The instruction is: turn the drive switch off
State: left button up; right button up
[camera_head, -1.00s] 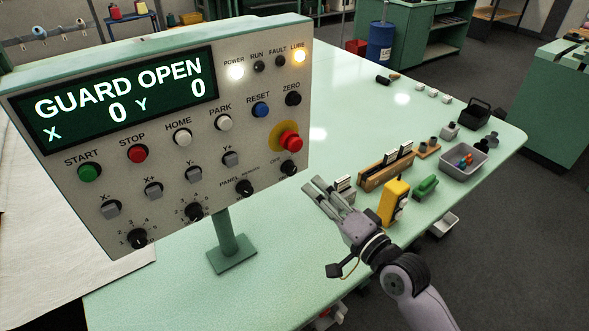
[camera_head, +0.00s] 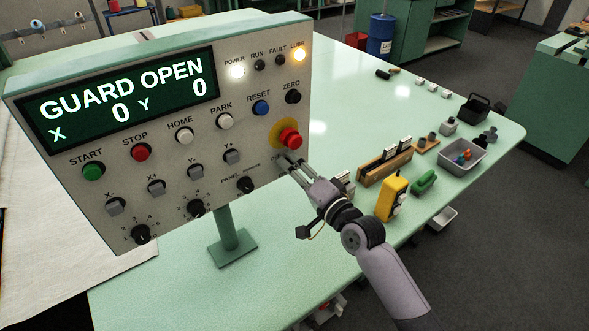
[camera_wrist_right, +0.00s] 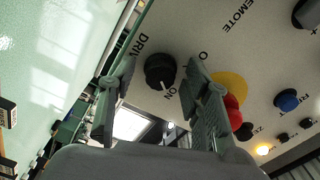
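The drive switch (camera_wrist_right: 160,70) is a round black knob on the control panel (camera_head: 262,180). In the right wrist view its label is partly cut off, and its white mark points toward the word ON. In the head view the knob is hidden behind my right gripper (camera_head: 287,163), which reaches the panel's lower right corner. In the wrist view my right gripper (camera_wrist_right: 162,85) is open, with one finger to each side of the knob; I see no clear contact. My left gripper is not in view.
The red emergency button (camera_head: 291,138) on its yellow ring is just above my right fingers. A black panel/remote knob (camera_head: 245,185) is to the left. The display (camera_head: 120,98) reads GUARD OPEN. A yellow tool (camera_head: 392,197) and a wooden block (camera_head: 384,164) lie on the table at right.

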grip_shut()
dwell(0.3)
jog(key=n, duration=1.3)
jog(key=shift+n+p, duration=0.35)
jog(key=shift+n, duration=0.05)
dwell(0.5)
